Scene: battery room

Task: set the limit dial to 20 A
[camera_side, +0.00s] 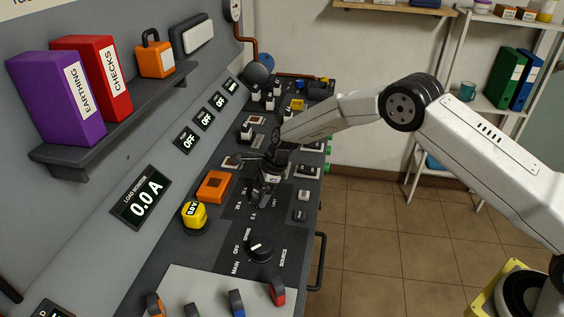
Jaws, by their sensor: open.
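My gripper (264,196) points down over a dark plate (234,207) on the sloping console. Its jaws are open. The plate carries small white amp markings, hard to read at this size. The limit dial is mostly or wholly hidden by my gripper, so I cannot tell its setting or whether the jaws touch it. The load monitor (140,198) on the upright panel reads 0.0 A.
A black source knob (259,249) stands in front of the limit plate. A yellow knob (195,215) and an orange block (213,186) are to the left. White-capped switches (302,214) lie to the right.

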